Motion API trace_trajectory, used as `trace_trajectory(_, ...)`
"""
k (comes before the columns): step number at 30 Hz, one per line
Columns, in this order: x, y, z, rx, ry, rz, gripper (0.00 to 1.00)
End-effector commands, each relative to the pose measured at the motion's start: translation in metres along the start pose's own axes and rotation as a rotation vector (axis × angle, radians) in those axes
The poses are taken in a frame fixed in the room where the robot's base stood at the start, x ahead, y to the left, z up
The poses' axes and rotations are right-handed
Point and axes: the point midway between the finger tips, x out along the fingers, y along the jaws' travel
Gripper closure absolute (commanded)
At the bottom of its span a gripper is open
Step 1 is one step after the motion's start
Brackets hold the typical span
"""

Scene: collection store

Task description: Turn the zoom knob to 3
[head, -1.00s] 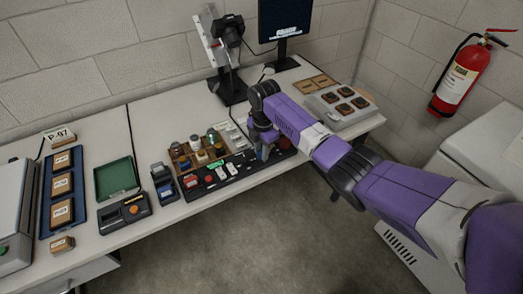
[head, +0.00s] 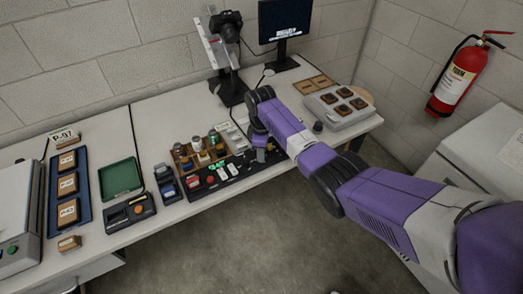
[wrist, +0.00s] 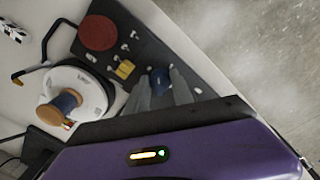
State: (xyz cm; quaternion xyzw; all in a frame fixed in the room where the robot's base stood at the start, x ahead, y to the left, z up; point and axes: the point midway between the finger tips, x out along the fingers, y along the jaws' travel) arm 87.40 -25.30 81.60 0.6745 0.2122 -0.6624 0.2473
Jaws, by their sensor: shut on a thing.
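A small blue knob (wrist: 160,80) sits on a black panel (wrist: 120,40) in the wrist view. My gripper (wrist: 162,88) is shut on this knob, with one grey finger on each side of it. I cannot read a number or pointer on the knob, and the fingers hide part of it. In the head view my gripper (head: 259,146) reaches down to the right end of the black control panel (head: 238,182), and the knob is too small to make out there. The monitor (head: 286,20) shows white text that is too small to read.
Beside the knob are a yellow piece (wrist: 124,69), a red round part (wrist: 98,32) and a white dial with a spool-like post (wrist: 62,103). A camera on a stand (head: 228,30) is behind. The floor in front is clear.

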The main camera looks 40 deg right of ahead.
Motion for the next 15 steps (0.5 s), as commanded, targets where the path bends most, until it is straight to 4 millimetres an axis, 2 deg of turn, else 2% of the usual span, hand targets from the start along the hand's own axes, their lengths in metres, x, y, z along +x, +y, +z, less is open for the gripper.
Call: trace_trajectory(15, -0.0003, -0.0007, -0.0012, 0.472, -0.025, 0.000, 1.00)
